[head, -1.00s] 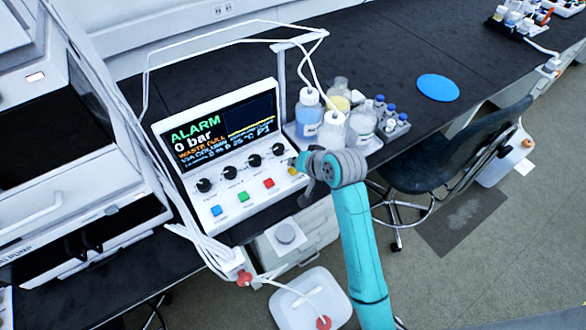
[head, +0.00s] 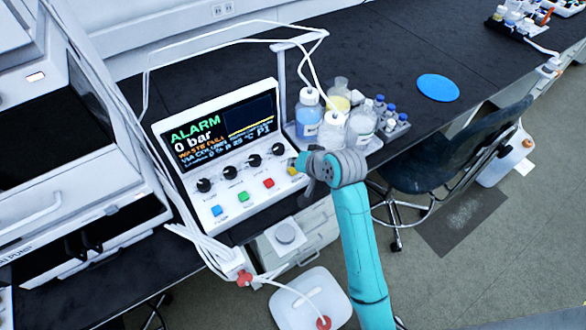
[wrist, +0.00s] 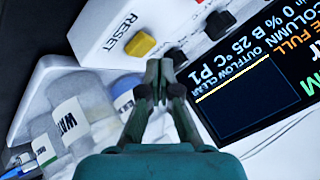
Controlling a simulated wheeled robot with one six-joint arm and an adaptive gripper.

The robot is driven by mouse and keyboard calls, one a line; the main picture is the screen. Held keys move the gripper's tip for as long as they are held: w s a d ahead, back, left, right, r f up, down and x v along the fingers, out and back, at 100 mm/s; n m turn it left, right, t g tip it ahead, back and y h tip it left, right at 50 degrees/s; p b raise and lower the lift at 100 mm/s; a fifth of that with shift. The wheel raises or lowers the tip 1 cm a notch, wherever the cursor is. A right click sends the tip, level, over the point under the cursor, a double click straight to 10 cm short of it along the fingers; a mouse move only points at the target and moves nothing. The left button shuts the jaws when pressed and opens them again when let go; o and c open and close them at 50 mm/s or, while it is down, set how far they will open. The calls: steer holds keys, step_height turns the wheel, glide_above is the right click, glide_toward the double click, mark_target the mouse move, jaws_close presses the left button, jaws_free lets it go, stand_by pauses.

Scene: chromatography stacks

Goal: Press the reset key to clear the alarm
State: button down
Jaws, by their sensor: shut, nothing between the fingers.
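The control unit (head: 240,187) stands on the dark bench, its screen (head: 218,132) reading ALARM, 0 bar and WASTE FULL. The yellow reset key (wrist: 140,44) shows in the wrist view beside the printed word RESET. In the head view the yellow key (head: 292,171) is partly hidden by my arm. My gripper (wrist: 158,66) is shut and empty in the wrist view. Its tips appear just below and right of the yellow key in that picture, close to the panel. I cannot tell whether they touch the panel. In the head view the fingers are mostly hidden behind my wrist.
Blue, green and red keys (head: 268,183) and several black knobs (head: 253,160) sit beside the reset key. Bottles (head: 308,115) stand in a tray right of the unit. A white waste can (head: 308,298) is on the floor. The bench near the blue disc (head: 438,87) is clear.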

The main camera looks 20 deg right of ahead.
steer(key=shift+f, duration=0.15)
steer(key=shift+f, duration=0.3)
steer(key=shift+f, duration=0.5)
stand_by(1.3)
steer(key=shift+r, duration=0.95)
steer(key=shift+r, duration=0.15)
steer(key=shift+r, duration=2.4)
